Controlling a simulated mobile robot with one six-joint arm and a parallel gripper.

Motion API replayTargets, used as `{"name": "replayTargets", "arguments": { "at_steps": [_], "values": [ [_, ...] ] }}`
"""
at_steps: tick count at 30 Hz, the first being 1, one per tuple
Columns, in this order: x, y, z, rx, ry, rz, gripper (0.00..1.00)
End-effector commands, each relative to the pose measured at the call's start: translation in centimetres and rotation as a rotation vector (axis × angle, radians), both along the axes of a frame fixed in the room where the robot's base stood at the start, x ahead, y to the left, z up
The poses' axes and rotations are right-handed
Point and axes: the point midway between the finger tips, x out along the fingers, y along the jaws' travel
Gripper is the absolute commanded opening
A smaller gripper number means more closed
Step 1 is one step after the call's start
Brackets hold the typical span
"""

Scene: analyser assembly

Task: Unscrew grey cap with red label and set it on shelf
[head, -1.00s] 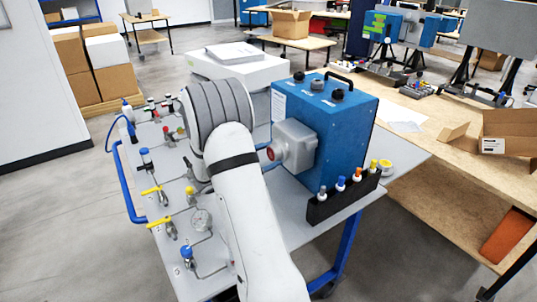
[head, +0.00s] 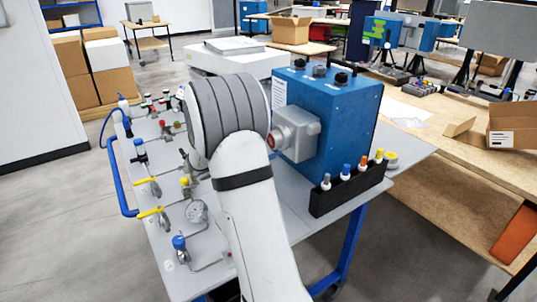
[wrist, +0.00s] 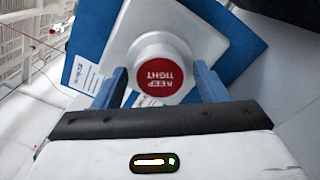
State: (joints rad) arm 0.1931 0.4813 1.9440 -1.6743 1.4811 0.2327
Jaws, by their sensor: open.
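The grey cap with its round red "KEEP TIGHT" label (wrist: 163,72) is on a light grey square housing (wrist: 205,45) on the front of the blue analyser box (head: 335,120). In the head view the red label (head: 271,141) shows just right of my arm. My gripper (wrist: 160,78) is open, with one blue finger on each side of the cap and visible gaps between. Its fingers are hidden behind my arm in the head view. A black shelf-like rack (head: 350,192) at the analyser's lower side holds several small bottles with coloured caps.
The grey bench top (head: 290,215) carries valves with yellow handles (head: 150,212), a gauge (head: 197,211) and thin tubing left of my arm. A white device (head: 238,62) stands behind. A wooden table (head: 440,155) with open boxes is at the right.

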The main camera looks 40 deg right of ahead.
Motion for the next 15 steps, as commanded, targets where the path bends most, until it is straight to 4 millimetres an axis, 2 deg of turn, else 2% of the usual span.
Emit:
{"name": "replayTargets", "arguments": {
  "at_steps": [1, 15],
  "values": [
    [-0.02, 0.0, -0.74, -0.002, -0.036, 0.0, 0.66],
    [0.02, 0.0, -0.69, -0.021, -0.354, 0.001, 0.66]
  ]
}}
